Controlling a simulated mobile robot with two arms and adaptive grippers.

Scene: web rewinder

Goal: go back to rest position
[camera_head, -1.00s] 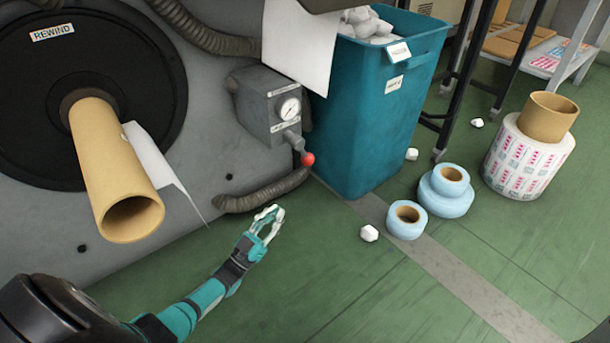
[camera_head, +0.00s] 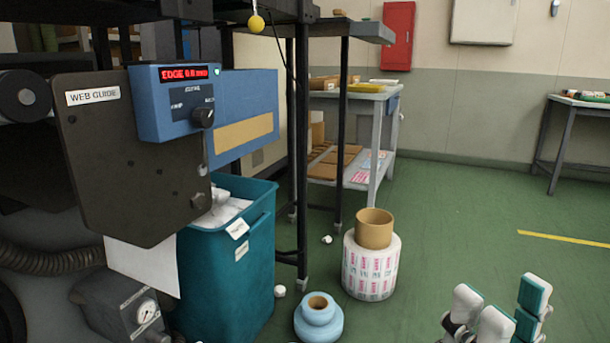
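My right gripper (camera_head: 503,308) shows at the bottom right of the head view. Its white and teal fingers point up and stand apart with a gap between them. Nothing is held in the gap, and green floor shows around the fingers. The rest of my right arm is cut off by the lower edge. My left gripper is not clearly visible in this view.
A web guide panel (camera_head: 135,190) with a blue control box (camera_head: 160,125) stands at left above a teal bin (camera_head: 235,275). A grey side table (camera_head: 385,150) is behind.

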